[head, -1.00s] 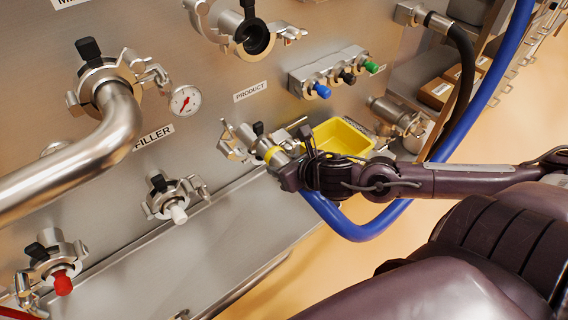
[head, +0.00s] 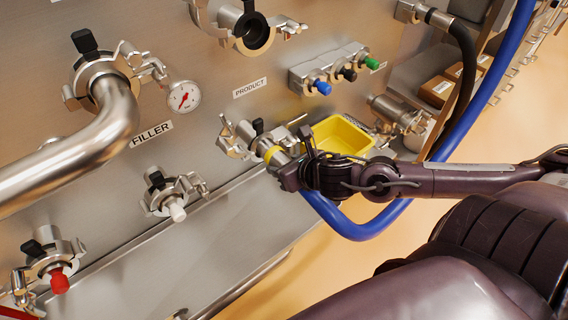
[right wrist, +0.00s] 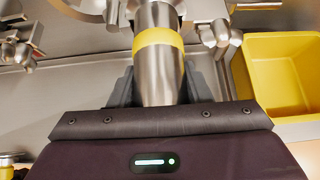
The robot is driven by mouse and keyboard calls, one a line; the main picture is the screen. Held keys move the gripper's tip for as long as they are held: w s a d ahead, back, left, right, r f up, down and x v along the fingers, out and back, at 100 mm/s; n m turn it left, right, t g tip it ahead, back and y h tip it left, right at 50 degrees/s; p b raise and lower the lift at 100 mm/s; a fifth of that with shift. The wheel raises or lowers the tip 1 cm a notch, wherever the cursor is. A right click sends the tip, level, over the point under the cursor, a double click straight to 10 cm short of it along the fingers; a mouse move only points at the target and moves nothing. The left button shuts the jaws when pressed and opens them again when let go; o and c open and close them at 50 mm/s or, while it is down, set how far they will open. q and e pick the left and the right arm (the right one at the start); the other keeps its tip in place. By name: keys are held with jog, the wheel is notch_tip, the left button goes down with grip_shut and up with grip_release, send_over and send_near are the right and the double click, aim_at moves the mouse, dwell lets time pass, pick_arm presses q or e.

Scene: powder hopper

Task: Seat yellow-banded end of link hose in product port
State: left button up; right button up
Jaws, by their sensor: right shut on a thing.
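The blue link hose (head: 352,227) ends in a steel fitting with a yellow band (head: 273,154). My right gripper (head: 287,168) is shut on this fitting behind the band. In the right wrist view the gripper (right wrist: 160,88) has a finger on each side of the steel tube, and the yellow band (right wrist: 160,38) lies beyond them. The fitting's front is at the clamped port (head: 240,138) below the PRODUCT label (head: 250,88), lined up with it. I cannot tell whether it is fully seated. The port's clamp shows open at its sides. My left gripper is not in view.
A yellow bin (head: 342,137) stands close right of the gripper, also in the right wrist view (right wrist: 285,75). An open dark-mouthed port (head: 250,30) is above.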

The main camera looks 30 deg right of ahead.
pick_arm(q)
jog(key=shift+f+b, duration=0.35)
jog(key=shift+b, duration=0.05)
pick_arm(e)
jog(key=shift+w+f, duration=0.1)
jog(key=shift+f, duration=0.05)
jog(key=o, duration=1.2)
jog(key=shift+o, duration=0.7)
jog(key=shift+s+f, duration=0.2)
jog(key=shift+f, duration=0.2)
jog(key=shift+r, duration=0.25)
jog(key=shift+p+v, duration=1.15)
jog(key=shift+v, duration=0.1)
pick_arm(q)
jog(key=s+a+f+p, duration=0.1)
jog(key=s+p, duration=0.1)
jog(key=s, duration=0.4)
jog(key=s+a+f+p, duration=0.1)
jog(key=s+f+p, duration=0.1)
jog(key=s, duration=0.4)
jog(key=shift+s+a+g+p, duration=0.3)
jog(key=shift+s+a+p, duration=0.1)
jog(key=shift+p, duration=0.15)
pick_arm(e)
jog(key=v, duration=0.5)
jog(key=shift+r, duration=0.1)
